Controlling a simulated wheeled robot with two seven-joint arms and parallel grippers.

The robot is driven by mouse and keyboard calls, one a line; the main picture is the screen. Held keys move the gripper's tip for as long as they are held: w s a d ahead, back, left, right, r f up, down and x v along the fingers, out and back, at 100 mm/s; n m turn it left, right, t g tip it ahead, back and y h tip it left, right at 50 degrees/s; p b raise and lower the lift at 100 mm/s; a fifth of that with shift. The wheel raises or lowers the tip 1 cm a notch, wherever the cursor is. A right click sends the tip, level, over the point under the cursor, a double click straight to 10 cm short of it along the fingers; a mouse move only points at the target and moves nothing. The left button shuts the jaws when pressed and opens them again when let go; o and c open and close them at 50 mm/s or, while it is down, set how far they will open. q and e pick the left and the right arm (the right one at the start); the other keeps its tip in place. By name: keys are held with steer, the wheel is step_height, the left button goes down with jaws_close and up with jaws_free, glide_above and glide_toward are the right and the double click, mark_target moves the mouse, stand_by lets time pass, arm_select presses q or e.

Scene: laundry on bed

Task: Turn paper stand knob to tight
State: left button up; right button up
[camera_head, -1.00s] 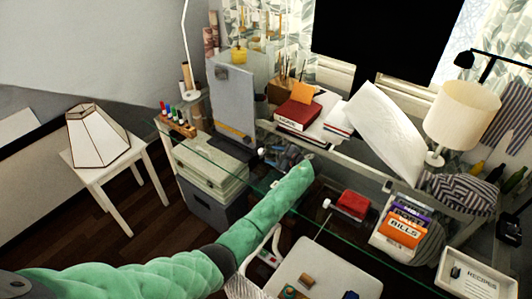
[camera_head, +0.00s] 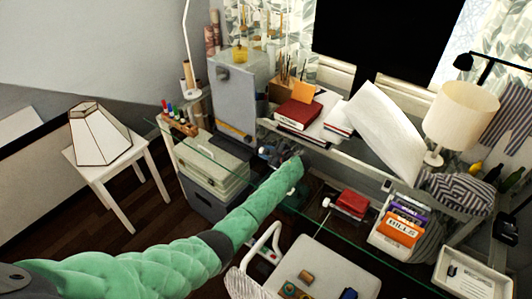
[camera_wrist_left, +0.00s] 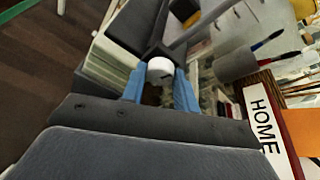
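The white round knob (camera_wrist_left: 160,70) shows in the left wrist view, on a dark clamp at the end of a grey rod (camera_wrist_left: 202,22). I take these for the paper stand's knob and bar. My left gripper (camera_wrist_left: 159,84) has its two blue fingers apart, one on each side of the knob, with dark gaps visible beside it. I cannot tell whether either finger touches it. In the head view my left gripper (camera_head: 272,156) is at the desk's back edge, beyond the green sleeve, and largely hides the knob. My right gripper is not in view.
Stacked boxes (camera_head: 212,165) lie under the glass desk top. A white lamp (camera_head: 462,115) stands at the right. Bare floor shows at the left.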

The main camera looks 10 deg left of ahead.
arm_select(q)
steer(key=shift+r, duration=0.1)
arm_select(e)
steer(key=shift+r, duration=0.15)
arm_select(q)
steer(key=shift+p, duration=0.3)
steer(key=shift+w+m+g+p, duration=0.1)
steer(key=shift+m+g+p, duration=0.6)
steer(key=shift+m, duration=0.4)
steer(key=shift+y, duration=0.3)
steer(key=shift+m+g, duration=0.3)
steer(key=shift+m, duration=0.2)
steer(key=shift+m+g+y+p, duration=0.3)
steer(key=shift+m+g+p, duration=0.1)
steer(key=shift+m+p, duration=0.15)
steer(key=shift+m, duration=0.25)
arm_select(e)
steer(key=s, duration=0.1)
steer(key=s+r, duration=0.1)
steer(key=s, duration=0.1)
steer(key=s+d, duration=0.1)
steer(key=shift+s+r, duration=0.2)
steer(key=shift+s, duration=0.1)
